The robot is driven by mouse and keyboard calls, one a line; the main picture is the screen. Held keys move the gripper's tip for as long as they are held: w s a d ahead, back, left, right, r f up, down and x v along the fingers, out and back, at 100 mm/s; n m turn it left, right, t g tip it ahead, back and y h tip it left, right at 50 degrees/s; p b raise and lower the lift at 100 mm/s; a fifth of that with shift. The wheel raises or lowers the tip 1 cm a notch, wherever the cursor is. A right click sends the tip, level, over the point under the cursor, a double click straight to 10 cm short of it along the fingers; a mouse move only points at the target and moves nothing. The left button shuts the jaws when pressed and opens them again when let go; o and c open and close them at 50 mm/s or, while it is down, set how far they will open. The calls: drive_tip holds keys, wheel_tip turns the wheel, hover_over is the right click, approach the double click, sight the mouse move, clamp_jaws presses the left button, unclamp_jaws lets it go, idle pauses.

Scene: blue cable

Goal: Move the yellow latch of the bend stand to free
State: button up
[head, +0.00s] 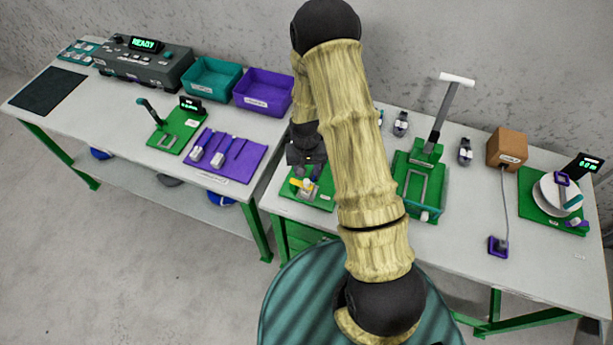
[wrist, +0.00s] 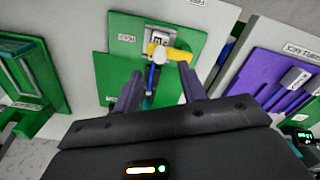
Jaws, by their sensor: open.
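The bend stand is a green board (wrist: 110,72), low on the right-hand table in the head view (head: 318,203). Its yellow latch (wrist: 178,53) extends right from a pale round piece in the wrist view, and it shows small in the head view (head: 297,185). Two small white labels (wrist: 127,38) sit near it, their text upside down and hard to read. A short blue strip (wrist: 151,76) runs below the pale piece. My gripper (wrist: 160,85) is open, fingers apart, with nothing held. In the head view my gripper (head: 306,168) is just above the stand; contact cannot be told.
A purple board (head: 240,152) with tools lies on the left table, across a narrow gap. A green press with a tall lever (head: 437,130) stands right of my arm. A brown box (head: 507,149) with a grey cable is further right.

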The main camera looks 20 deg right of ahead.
sight(307, 180)
drive_tip(key=shift+f+p, duration=0.5)
drive_tip(key=shift+f, duration=2.15)
clamp_jaws()
